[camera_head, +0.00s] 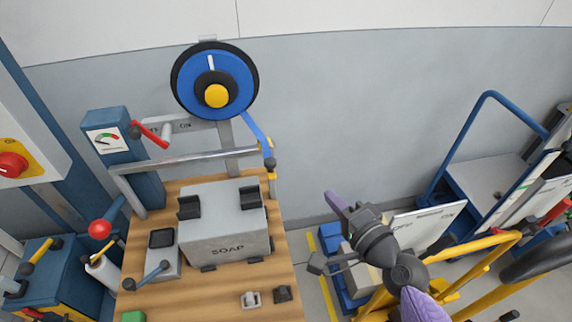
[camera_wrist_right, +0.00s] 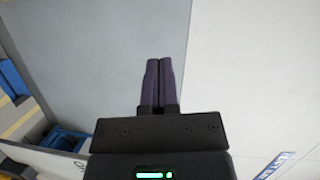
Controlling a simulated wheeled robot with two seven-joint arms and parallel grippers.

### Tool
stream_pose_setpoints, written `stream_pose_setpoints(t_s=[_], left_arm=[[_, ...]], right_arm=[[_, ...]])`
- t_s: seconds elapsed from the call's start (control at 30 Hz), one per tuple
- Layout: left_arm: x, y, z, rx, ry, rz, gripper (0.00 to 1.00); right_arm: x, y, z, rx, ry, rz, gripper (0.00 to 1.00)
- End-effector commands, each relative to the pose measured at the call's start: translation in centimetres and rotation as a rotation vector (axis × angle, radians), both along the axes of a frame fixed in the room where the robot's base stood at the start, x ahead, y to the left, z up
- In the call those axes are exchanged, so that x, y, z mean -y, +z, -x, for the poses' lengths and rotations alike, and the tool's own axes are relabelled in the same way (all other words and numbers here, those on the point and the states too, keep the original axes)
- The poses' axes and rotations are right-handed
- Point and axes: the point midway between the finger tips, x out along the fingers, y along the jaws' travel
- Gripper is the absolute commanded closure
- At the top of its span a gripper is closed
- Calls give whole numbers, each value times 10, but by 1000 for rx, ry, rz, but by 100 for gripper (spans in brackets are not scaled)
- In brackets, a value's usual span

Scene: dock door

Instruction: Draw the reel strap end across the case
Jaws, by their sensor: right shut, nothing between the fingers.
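The blue and black strap reel (camera_head: 215,82) with a yellow hub stands behind the wooden table. A short blue strap end (camera_head: 256,130) hangs from its right side to a small holder (camera_head: 270,165) with a dark knob. The grey case (camera_head: 225,230) marked SOAP sits on the table, with dark brackets on its top. My right gripper (camera_head: 335,203) is to the right of the table, apart from strap and case. In the right wrist view its purple fingers (camera_wrist_right: 162,85) are together with nothing between them. My left gripper is not in view.
A metal bar (camera_head: 185,160) crosses behind the case. A red-handled lever (camera_head: 150,134) and gauge post (camera_head: 106,140) stand at left. Two small fittings (camera_head: 250,299) lie at the table's front right. Yellow rails (camera_head: 470,260) and a blue cart (camera_head: 485,180) stand at right.

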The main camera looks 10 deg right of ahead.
Motion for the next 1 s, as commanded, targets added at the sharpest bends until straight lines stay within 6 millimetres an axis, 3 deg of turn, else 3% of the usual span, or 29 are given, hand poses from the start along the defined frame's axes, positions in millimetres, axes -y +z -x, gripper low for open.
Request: stream_pose_setpoints(t_s=[0.17, 0.27, 0.7, 1.0], left_arm=[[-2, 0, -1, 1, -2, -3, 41], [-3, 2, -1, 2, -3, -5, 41], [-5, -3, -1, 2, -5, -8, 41], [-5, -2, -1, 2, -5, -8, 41]], right_arm=[[-1, -1, -3, -1, -1, 1, 100], [-4, -2, -14, 0, -3, 0, 100], [-35, -13, -100, -1, 1, 0, 100], [-64, -18, -113, -1, -1, 4, 100]])
